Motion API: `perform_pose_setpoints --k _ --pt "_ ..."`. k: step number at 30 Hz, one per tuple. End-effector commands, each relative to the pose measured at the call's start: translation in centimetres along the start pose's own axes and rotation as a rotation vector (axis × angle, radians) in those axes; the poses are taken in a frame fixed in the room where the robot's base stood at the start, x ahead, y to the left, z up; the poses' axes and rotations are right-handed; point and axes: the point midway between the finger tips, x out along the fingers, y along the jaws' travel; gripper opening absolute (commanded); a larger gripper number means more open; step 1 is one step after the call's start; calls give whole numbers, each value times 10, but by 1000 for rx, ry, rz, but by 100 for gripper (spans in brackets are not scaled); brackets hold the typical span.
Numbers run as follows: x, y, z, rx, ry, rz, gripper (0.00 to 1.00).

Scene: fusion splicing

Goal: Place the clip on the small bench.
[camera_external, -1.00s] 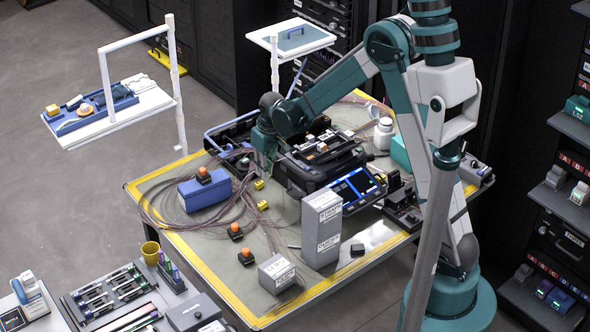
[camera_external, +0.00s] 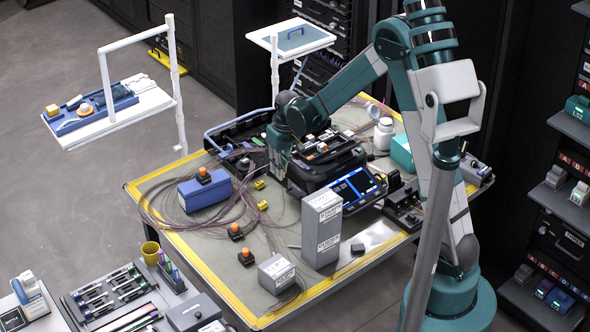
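My gripper (camera_external: 278,172) points down over the work table (camera_external: 205,262), just left of the black splicing machine (camera_external: 310,176). Its fingers are too small and partly hidden to show whether they are open or shut, or hold anything. I cannot tell for sure which thing is the clip. Small yellow pieces (camera_external: 259,185) lie on the table left of my gripper, among thin fibres. Several black pieces with orange tops (camera_external: 245,257) stand farther left and in front. Which surface is the small bench is also unclear; a small white raised platform (camera_external: 150,103) stands at the back left.
A blue box (camera_external: 205,192) stands left of my gripper, with loose fibre loops around it. A tall grey box (camera_external: 321,228) and a smaller grey box (camera_external: 276,274) stand in front. A second white platform (camera_external: 290,38) is behind. A white bottle (camera_external: 383,134) stands behind the machine.

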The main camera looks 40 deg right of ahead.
Motion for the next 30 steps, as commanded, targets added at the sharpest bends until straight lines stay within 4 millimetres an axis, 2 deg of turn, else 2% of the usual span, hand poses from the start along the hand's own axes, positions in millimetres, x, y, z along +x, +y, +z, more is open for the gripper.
perform_pose_setpoints --k 9,15,30 --pt "-8 -17 40 -1 0 -1 6" --pt "-12 -24 60 -1 0 -1 6" --pt "-12 -26 65 0 0 -1 6"
